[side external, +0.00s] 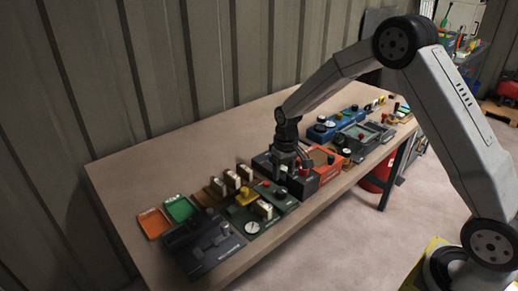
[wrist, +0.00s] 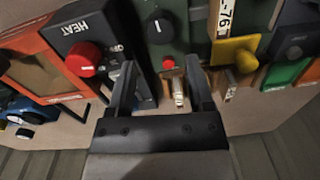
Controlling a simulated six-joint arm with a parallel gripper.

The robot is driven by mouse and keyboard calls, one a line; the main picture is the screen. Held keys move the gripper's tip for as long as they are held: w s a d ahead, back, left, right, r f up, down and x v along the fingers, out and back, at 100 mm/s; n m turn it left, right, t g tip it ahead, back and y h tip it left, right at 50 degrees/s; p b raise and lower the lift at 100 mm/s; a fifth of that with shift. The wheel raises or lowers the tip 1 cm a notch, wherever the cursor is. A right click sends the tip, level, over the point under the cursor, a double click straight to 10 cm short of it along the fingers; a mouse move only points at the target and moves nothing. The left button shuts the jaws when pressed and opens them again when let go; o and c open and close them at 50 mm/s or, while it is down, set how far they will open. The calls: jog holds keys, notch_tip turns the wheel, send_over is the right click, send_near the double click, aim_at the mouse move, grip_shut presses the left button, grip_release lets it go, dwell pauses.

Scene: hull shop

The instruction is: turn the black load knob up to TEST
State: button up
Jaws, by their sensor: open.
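My gripper (side external: 287,172) is over the row of panels in the side view, above the dark box beside the orange unit. In the wrist view its two fingers (wrist: 160,68) are apart, with nothing held between them. A black knob (wrist: 158,29) with a pale mark on it sits on a dark green panel (wrist: 183,35), ahead of the fingertips and apart from them. No LOAD or TEST lettering is readable, so I cannot confirm that this is the load knob. A small red button (wrist: 168,63) and a pale lever (wrist: 178,92) show between the fingers.
A black box with a red HEAT knob (wrist: 84,59) is left of the fingers. A yellow knob (wrist: 234,54) is to the right. The orange unit (side external: 326,162) and blue panel (side external: 322,131) stand close by. The table's back strip (side external: 190,135) is clear.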

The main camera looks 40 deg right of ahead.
aim_at(282, 190)
jog(key=shift+a+f, duration=0.1)
jog(key=shift+f, duration=3.55)
grip_shut()
